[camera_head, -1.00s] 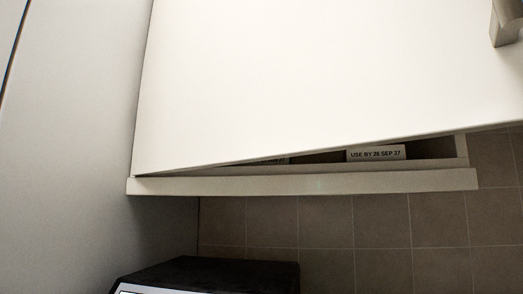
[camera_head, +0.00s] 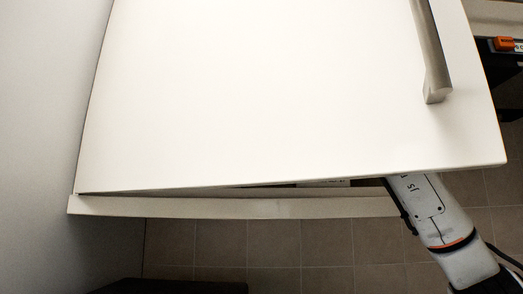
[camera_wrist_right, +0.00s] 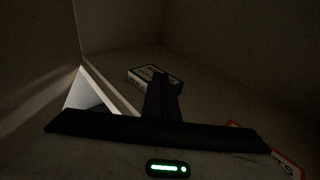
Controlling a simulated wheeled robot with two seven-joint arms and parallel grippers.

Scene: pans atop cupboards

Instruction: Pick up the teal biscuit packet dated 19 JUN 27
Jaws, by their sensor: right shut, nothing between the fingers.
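No packet can be told as teal or dated 19 JUN 27. In the right wrist view, a pale box with a dark border and print (camera_wrist_right: 146,73) lies in the dark interior, just beyond my right gripper (camera_wrist_right: 164,80). The gripper's black fingers are together and empty, overlapping the box in the picture; contact cannot be told. In the head view, my right arm reaches behind the cupboard door, hiding its gripper. A sliver of pale label (camera_head: 335,183) shows in the gap under the door, its print unreadable. My left gripper is out of view.
The white cupboard door (camera_head: 270,90) with its metal handle (camera_head: 433,60) stands partly open above the cupboard's front edge (camera_head: 250,208). In the right wrist view, a white angular item (camera_wrist_right: 88,94) stands left and an orange-edged item (camera_wrist_right: 288,162) lies lower right. Tiled floor lies below.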

